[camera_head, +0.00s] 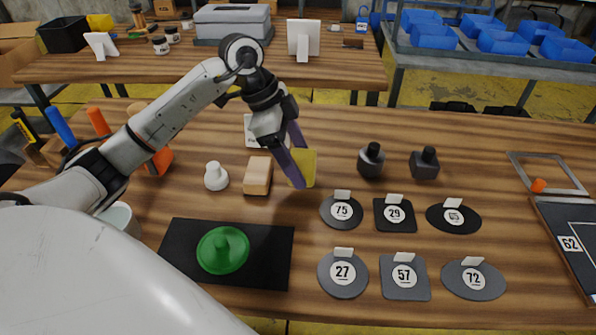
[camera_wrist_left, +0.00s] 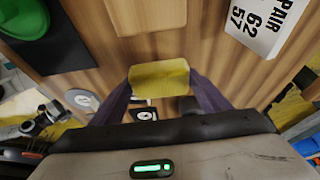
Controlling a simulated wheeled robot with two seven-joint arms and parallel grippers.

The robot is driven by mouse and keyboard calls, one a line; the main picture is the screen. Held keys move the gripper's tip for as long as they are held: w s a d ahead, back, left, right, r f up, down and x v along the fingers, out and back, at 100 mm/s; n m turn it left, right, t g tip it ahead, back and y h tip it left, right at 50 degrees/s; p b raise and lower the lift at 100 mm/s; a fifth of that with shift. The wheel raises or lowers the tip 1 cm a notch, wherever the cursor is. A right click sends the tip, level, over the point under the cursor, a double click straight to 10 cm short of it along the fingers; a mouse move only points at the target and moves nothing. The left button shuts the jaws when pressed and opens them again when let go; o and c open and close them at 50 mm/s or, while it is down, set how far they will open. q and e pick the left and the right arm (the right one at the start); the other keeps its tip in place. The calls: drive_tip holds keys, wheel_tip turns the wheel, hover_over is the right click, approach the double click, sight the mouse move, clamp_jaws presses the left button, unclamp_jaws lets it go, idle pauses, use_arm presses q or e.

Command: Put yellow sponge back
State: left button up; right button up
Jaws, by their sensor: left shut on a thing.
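The yellow sponge (camera_head: 308,168) is held between the purple fingers of my left gripper (camera_head: 300,165), over the middle of the wooden table. In the left wrist view the sponge (camera_wrist_left: 158,80) sits between the two fingertips. I cannot tell how far above the table it is. A tan block (camera_head: 258,176) lies just left of the gripper in the head view. A white sign (camera_wrist_left: 262,22) with "62" and "57" shows in the wrist view; the arm partly hides a white piece behind the gripper in the head view. My right gripper does not show.
A green lidded piece (camera_head: 222,249) lies on a black mat (camera_head: 275,262). Numbered dark plates (camera_head: 342,274) stand front centre. Two dark knobbed blocks (camera_head: 425,164) are right of the gripper. A white knob (camera_head: 215,177) is left. A framed tray (camera_head: 569,240) lies at the right edge.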

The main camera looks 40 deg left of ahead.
use_arm(q)
drive_tip(key=shift+f, duration=1.7)
drive_tip(key=shift+f, duration=0.15)
drive_tip(key=o, duration=0.9)
drive_tip(key=v, duration=1.2)
drive_tip(key=shift+d, duration=0.15)
